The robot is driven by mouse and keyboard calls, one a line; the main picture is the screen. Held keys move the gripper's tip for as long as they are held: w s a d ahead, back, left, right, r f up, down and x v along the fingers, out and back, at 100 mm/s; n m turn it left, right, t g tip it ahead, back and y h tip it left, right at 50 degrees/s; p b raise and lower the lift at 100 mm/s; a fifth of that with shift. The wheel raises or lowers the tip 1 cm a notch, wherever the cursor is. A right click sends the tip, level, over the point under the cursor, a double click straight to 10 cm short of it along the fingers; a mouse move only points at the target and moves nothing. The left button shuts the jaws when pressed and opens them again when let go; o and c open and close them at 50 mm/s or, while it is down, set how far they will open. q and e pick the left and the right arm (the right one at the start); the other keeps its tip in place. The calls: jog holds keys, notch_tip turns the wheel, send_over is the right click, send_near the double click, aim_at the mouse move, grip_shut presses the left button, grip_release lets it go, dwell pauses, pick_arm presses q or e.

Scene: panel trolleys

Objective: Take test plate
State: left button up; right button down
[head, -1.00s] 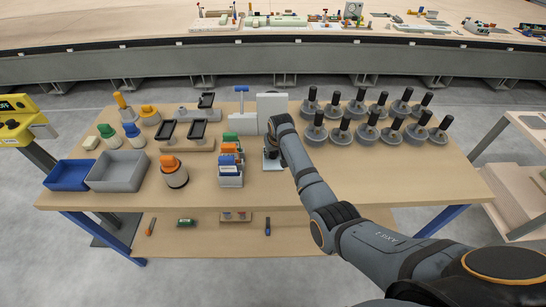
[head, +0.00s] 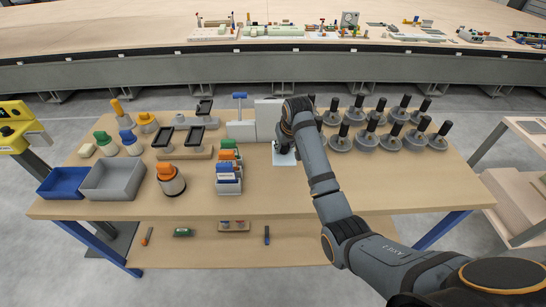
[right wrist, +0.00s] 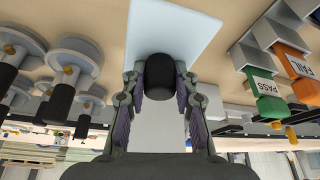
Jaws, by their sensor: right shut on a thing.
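The test plate looks like a flat pale bluish-white plate with an upright black handle. In the head view the plate (head: 284,159) shows under my right gripper (head: 284,144), near the middle of the table. In the right wrist view the plate (right wrist: 185,30) lies beyond the fingers, and its black handle (right wrist: 160,78) stands between them. My right gripper (right wrist: 160,95) is shut on that handle. I cannot tell whether the plate touches the table. My left gripper is not in view.
Several black-handled grey discs (head: 390,138) stand close on the right. A white upright block (head: 268,118) is just behind. A holder (head: 228,186) with coloured cards or stamps stands left. Grey bin (head: 113,180) and blue bin (head: 63,182) are far left. The table's front middle is clear.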

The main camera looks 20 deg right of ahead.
jog(key=s+d+r+b, duration=0.1)
jog(key=s+d+r, duration=0.3)
jog(key=s+d, duration=0.2)
jog(key=shift+s+d+r, duration=0.2)
jog(key=shift+s+d, duration=0.05)
